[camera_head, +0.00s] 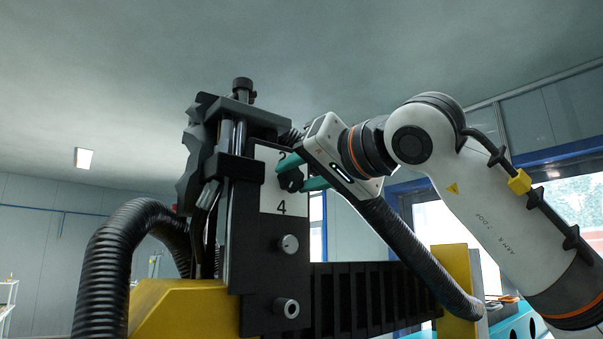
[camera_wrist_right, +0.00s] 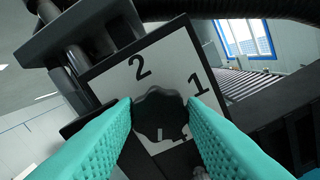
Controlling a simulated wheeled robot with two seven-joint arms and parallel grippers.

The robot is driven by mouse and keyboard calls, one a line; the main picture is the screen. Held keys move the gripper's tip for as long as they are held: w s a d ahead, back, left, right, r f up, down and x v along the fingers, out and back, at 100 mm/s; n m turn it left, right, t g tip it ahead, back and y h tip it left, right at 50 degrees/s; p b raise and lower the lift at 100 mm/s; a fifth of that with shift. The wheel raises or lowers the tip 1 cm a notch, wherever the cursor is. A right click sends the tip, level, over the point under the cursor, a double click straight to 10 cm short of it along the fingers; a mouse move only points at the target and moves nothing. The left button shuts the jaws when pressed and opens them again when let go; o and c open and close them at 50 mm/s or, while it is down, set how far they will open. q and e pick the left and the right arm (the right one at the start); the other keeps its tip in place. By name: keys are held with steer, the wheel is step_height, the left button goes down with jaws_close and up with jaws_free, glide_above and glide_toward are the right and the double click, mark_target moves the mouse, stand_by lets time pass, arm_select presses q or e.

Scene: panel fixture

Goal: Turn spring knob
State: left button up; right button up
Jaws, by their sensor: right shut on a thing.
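The spring knob (camera_wrist_right: 160,112) is a dark, lobed knob on a white plate (camera_wrist_right: 190,60) with black numbers. In the right wrist view 2, 1 and part of a 4 show around it. In the head view the knob (camera_head: 291,180) sits on the same plate (camera_head: 270,202), with a 4 below it. My right gripper (camera_head: 302,174) reaches it from the right. Its teal fingers are shut on the knob, one on each side, as the right wrist view also shows (camera_wrist_right: 160,110). The fingers hide part of the plate. My left gripper is not in view.
The plate is on a black upright fixture (camera_head: 265,262) with two silver knobs (camera_head: 288,244) below it. A yellow base (camera_head: 185,308) and a thick black corrugated hose (camera_head: 105,265) stand at left. A black ribbed beam (camera_head: 370,298) runs to the right.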

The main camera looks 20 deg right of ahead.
steer(key=n, duration=0.5)
steer(key=shift+a+f, duration=0.15)
steer(key=shift+f, duration=0.1)
steer(key=shift+n, duration=0.4)
steer(key=o, duration=1)
steer(key=shift+r, duration=0.15)
steer(key=shift+s, duration=0.15)
steer(key=shift+s+d, duration=0.2)
steer(key=shift+s, duration=0.05)
steer(key=b+v, duration=0.4)
steer(key=v, duration=0.7)
steer(key=shift+b, duration=0.35)
steer(key=shift+s, duration=0.1)
